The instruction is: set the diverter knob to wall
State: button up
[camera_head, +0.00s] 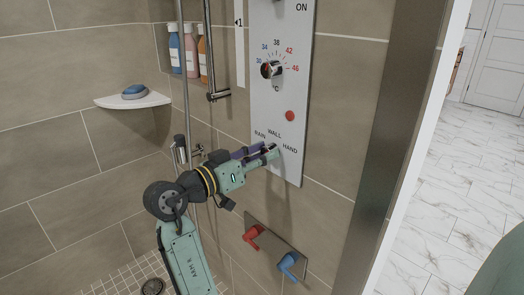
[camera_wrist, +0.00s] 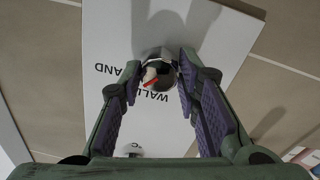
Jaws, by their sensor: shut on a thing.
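The diverter knob (camera_wrist: 165,74) is a round chrome knob with a red pointer mark, low on the white wall panel (camera_head: 283,95). The labels RAIN, WALL and HAND arc around it in the head view. The wrist view shows the panel upside down; there the red mark points down-left, close to the word WALL and on its HAND side. My gripper (camera_head: 266,151) reaches the panel from the left. Its two fingers (camera_wrist: 160,66) are shut on the knob, one on each side. In the head view the fingers hide most of the knob; RAIN is out of the wrist view.
A temperature dial (camera_head: 272,69) and a red button (camera_head: 290,116) are above on the panel. A red lever (camera_head: 252,235) and a blue lever (camera_head: 288,264) are below. Bottles (camera_head: 190,50), a vertical rail and a corner shelf (camera_head: 133,101) are at left.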

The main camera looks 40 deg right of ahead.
jog(key=n+p, duration=0.3)
jog(key=n, duration=0.2)
jog(key=shift+r+n+p, duration=0.15)
jog(key=shift+n+p, duration=0.15)
jog(key=shift+p, duration=0.05)
jog(key=shift+n+p, duration=0.95)
jog(key=shift+n, duration=0.55)
jog(key=o, duration=1.2)
jog(key=shift+f, duration=0.2)
jog(key=shift+c, duration=0.2)
jog(key=shift+a, duration=0.1)
jog(key=a, duration=1.1)
jog(key=shift+s+a+f, duration=0.2)
jog(key=shift+s+a, duration=0.15)
jog(key=shift+a, duration=0.05)
